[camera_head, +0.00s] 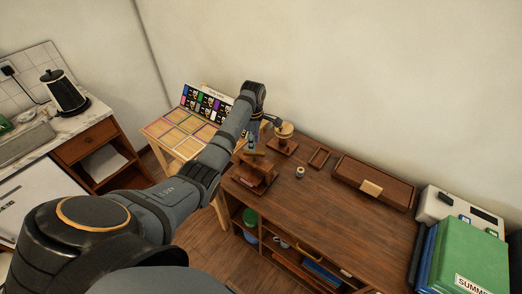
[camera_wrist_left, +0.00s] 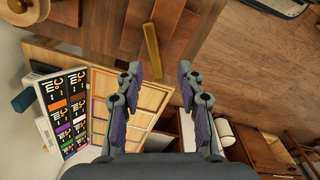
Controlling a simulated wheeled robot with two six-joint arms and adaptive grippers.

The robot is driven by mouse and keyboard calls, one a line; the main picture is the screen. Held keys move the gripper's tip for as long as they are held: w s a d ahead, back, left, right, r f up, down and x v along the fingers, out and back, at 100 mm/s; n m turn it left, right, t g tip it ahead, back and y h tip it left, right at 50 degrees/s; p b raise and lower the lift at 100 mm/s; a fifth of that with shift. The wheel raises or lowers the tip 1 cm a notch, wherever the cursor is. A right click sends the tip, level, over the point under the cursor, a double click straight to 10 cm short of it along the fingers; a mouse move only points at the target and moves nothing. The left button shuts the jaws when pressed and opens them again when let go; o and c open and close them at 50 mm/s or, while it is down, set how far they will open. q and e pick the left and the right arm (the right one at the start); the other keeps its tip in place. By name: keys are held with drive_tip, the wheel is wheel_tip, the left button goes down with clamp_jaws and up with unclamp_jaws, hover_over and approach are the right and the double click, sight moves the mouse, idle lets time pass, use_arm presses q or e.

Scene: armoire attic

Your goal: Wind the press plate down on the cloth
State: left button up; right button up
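The small wooden press (camera_head: 257,179) stands at the left end of the dresser top. A yellowish bar (camera_head: 254,153), apparently its handle, lies across its top. I cannot make out the press plate or the cloth. My left gripper (camera_head: 251,142) is just above the press, pointing down. In the left wrist view its two fingers (camera_wrist_left: 160,84) are spread, with nothing between the pads. The bar (camera_wrist_left: 152,47) shows there just beyond the fingertips, lined up with the gap between them. I cannot tell whether a finger touches it. My right gripper is in neither view.
A round-topped wooden stand (camera_head: 284,132) is behind the press. A small spool (camera_head: 300,171), a little tray (camera_head: 319,158) and a long box (camera_head: 374,182) stand to the right. Green and blue binders (camera_head: 466,258) are at the far right. The dresser's front middle (camera_head: 325,210) is clear.

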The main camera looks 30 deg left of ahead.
sight(254, 156)
use_arm(q)
drive_tip(key=shift+w+a+r+n, duration=0.25)
drive_tip(key=shift+r+n, duration=0.2)
drive_tip(key=shift+r, duration=0.15)
drive_tip(key=shift+w+a+r+n, duration=0.15)
drive_tip(key=shift+a+r+n, duration=0.05)
drive_tip(key=shift+r+n, duration=0.3)
drive_tip(key=shift+d+f, duration=0.1)
drive_tip(key=shift+f, duration=0.1)
wheel_tip(254, 156, down, 10)
drive_tip(key=shift+f+p, duration=0.1)
drive_tip(key=shift+p, duration=0.2)
clamp_jaws()
